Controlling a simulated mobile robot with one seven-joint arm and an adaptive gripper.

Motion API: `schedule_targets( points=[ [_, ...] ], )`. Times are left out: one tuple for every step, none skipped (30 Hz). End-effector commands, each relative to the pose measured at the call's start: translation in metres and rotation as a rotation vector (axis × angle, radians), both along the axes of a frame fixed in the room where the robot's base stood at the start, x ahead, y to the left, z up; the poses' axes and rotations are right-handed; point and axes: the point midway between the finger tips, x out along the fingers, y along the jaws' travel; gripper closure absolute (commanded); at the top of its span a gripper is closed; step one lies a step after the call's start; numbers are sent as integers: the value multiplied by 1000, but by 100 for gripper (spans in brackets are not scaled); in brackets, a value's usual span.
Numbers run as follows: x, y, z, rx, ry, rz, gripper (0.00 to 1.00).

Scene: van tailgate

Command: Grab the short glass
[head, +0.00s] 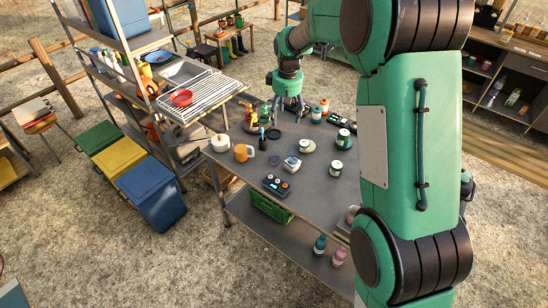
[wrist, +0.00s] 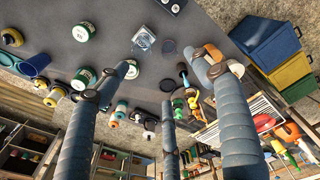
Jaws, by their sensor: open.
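A small clear, squarish vessel that looks like the short glass (head: 292,163) stands on the grey table (head: 312,188), near the middle of its top. It also shows in the wrist view (wrist: 144,39), at the upper middle, beyond my fingertips. My gripper (head: 288,106) is over the far end of the table, farther back than the glass and apart from it. In the wrist view my gripper (wrist: 165,85) has its blue-grey fingers spread wide with nothing between them.
White-and-green cans (head: 336,168) stand right of the glass. A dark disc (wrist: 168,47) lies beside it. A black tray with round items (head: 276,186) is in front. An orange mug (head: 243,152) and white pot (head: 220,142) stand left. A wire rack shelf (head: 203,96) rises at back left.

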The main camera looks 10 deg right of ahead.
Motion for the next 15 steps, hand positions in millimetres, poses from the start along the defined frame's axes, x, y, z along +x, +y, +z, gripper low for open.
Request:
schedule_targets(
  points=[
    [9,3,-13,-2,12,12,34],
    [14,4,-20,-3,16,19,34],
    [19,5,-29,-5,23,31,34],
    [24,7,-36,-5,27,39,34],
    [29,8,-43,-7,32,46,34],
    [34,10,-53,-8,39,56,34],
    [38,11,-60,-8,43,64,34],
    [42,13,-68,-10,48,73,34],
    [47,14,-78,-11,55,83,34],
    [51,16,-86,-12,60,90,34],
    [55,17,-93,-13,65,98,34],
    [59,19,-104,-14,71,110,34],
    [63,20,-112,-15,75,117,34],
    [66,21,-119,-16,80,124,34],
    [70,23,-129,-17,85,134,34]
  ],
)
